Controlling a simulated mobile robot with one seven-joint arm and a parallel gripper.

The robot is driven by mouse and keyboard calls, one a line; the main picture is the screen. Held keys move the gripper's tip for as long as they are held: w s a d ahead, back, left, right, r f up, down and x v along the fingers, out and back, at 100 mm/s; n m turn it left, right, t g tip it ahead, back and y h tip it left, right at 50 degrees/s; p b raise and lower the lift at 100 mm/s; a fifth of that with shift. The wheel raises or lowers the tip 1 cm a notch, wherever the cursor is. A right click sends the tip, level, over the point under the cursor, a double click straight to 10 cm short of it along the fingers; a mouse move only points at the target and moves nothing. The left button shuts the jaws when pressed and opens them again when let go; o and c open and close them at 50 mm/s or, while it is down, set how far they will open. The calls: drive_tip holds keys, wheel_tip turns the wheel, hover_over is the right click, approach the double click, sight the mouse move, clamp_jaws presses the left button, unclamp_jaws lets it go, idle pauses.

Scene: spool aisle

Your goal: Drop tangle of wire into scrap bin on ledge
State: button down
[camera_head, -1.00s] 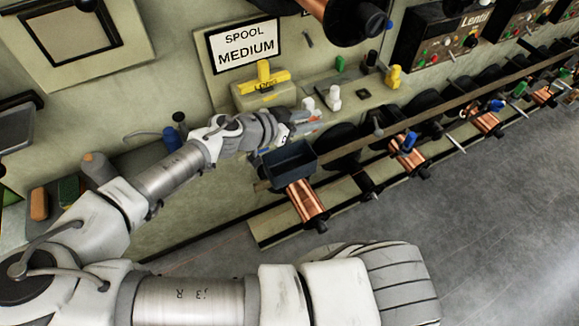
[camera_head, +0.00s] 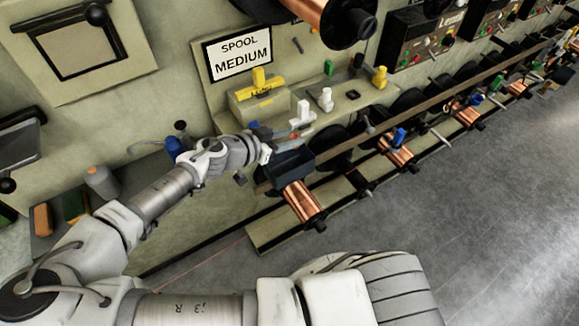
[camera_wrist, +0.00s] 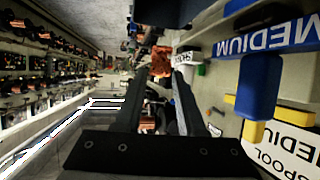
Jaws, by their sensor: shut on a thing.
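A coppery tangle of wire (camera_wrist: 161,62) shows between the tips of my gripper (camera_wrist: 160,72) in the wrist view. The two dark fingers are shut on it. In the head view my gripper (camera_head: 265,154) is at the left end of a dark blue-grey open bin (camera_head: 291,171), which I take for the scrap bin. The bin sits at the ledge, above a copper spool. Part of a dark box (camera_wrist: 165,10) shows at the top edge of the wrist view. The bin's inside is dark.
Yellow (camera_head: 257,88) and white (camera_head: 326,99) pieces stand on the shelf behind my gripper. A blue holder marked MEDIUM (camera_wrist: 258,88) is right of the fingers in the wrist view. Copper spools line the rail to the right. The grey floor (camera_head: 470,220) is clear.

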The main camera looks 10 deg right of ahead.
wheel_tip(320, 180, down, 5)
drive_tip(key=b, duration=0.3)
drive_tip(key=shift+r, duration=0.1)
drive_tip(key=shift+c, duration=2.1)
unclamp_jaws()
